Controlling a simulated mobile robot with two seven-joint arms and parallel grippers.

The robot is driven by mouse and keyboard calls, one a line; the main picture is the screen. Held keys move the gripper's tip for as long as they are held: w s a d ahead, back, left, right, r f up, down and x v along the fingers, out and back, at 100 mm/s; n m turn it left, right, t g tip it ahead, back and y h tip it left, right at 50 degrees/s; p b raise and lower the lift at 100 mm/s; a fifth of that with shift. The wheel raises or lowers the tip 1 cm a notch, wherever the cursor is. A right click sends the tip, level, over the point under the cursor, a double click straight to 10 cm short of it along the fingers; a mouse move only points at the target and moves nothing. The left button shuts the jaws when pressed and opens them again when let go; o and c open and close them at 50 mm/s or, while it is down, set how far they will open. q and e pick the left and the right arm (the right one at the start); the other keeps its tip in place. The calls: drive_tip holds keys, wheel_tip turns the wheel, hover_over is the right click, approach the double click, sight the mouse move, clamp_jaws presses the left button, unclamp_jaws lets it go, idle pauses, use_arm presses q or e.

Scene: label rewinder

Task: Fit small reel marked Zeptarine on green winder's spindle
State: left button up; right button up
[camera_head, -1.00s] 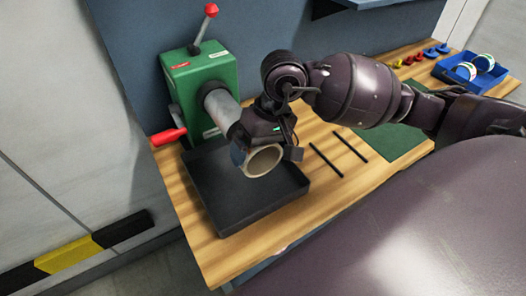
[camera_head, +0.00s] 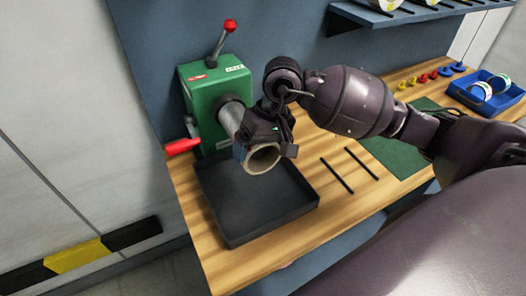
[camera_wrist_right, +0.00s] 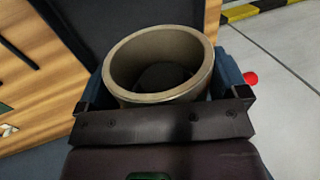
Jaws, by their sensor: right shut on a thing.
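The green winder (camera_head: 215,100) stands at the back left of the bench, with its grey spindle (camera_head: 232,116) pointing toward the front right. My right gripper (camera_head: 265,148) is shut on a small reel (camera_head: 262,161), whose beige open end faces the head camera. The reel is close to the spindle's outer end, but my gripper hides the gap, so I cannot tell if they touch. In the right wrist view the reel (camera_wrist_right: 158,62) sits between the blue-grey fingers, its inside dark. No name on the reel is legible. My left gripper is out of view.
A black tray (camera_head: 240,230) lies below the reel. A red-knobbed lever (camera_head: 230,26) tops the winder, and a red handle (camera_head: 183,146) sticks out at left. Two black rods (camera_head: 337,176) and a green mat (camera_head: 395,155) lie right. A blue bin (camera_head: 462,97) holds more reels.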

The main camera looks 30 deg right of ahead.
sight(239, 108)
drive_tip(key=shift+w, duration=0.45)
drive_tip(key=shift+w+f+b, duration=0.1)
drive_tip(key=shift+w+b, duration=0.3)
drive_tip(key=shift+w, duration=0.25)
drive_tip(key=shift+w+d+b, duration=0.15)
drive_tip(key=shift+w+b, duration=1)
drive_tip(key=shift+w, duration=0.65)
drive_tip(key=shift+w+b, duration=0.35)
drive_tip(key=shift+w, duration=0.2)
drive_tip(key=shift+w+b, duration=0.5)
drive_tip(key=shift+w, duration=0.35)
drive_tip(key=shift+w+d+b, duration=0.1)
drive_tip(key=shift+w+b, duration=0.3)
drive_tip(key=shift+w, duration=0.6)
drive_tip(key=shift+w+b, duration=0.55)
drive_tip(key=shift+w, duration=0.3)
drive_tip(key=shift+w+d, duration=0.1)
drive_tip(key=shift+w, duration=0.05)
